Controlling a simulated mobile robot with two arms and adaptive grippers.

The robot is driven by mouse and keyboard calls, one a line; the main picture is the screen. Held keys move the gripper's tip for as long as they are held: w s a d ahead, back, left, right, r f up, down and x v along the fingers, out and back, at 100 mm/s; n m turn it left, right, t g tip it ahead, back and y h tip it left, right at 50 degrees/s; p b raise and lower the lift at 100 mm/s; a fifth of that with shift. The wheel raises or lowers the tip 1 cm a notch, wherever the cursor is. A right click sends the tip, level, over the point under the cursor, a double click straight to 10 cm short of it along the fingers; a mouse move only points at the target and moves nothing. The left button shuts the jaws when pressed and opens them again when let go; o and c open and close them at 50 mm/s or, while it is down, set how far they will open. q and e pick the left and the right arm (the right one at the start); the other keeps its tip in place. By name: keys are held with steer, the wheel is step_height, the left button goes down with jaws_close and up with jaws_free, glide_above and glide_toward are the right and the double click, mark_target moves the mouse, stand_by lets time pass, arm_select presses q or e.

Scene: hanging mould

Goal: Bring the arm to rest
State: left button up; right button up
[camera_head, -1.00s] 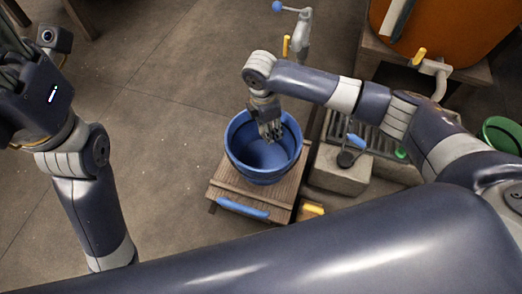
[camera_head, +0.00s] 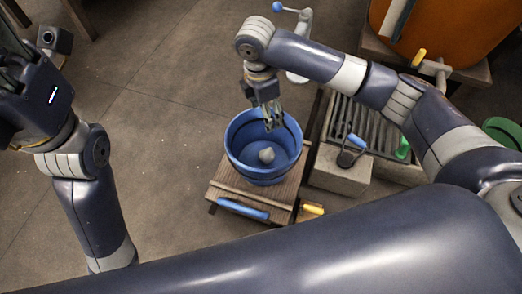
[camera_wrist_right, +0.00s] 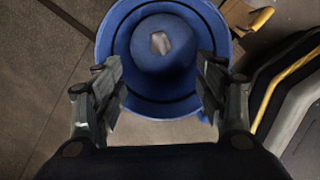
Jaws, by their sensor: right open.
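My right arm reaches in from the right in the head view. My right gripper (camera_head: 275,120) hangs over the far part of the blue bucket (camera_head: 237,157). In the right wrist view my right gripper (camera_wrist_right: 160,92) is open with nothing between its fingers. A small grey-white lump (camera_head: 267,155) lies inside the bucket; it also shows in the wrist view (camera_wrist_right: 161,42). The bucket stands on a small wooden stool (camera_head: 226,188). My left arm is at the left edge of the head view, and its gripper fingers are not clearly seen.
A grey block (camera_head: 340,172) with a black-and-blue tool on it stands right of the stool, beside a slatted grate (camera_head: 372,125). A large orange vessel (camera_head: 450,30) with a tap is at the back right. A green container (camera_head: 503,130) is at the right edge. Floor left of the bucket is clear.

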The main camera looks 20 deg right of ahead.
steer(key=r, duration=0.3)
steer(key=shift+a+r, duration=0.25)
steer(key=shift+r, duration=0.05)
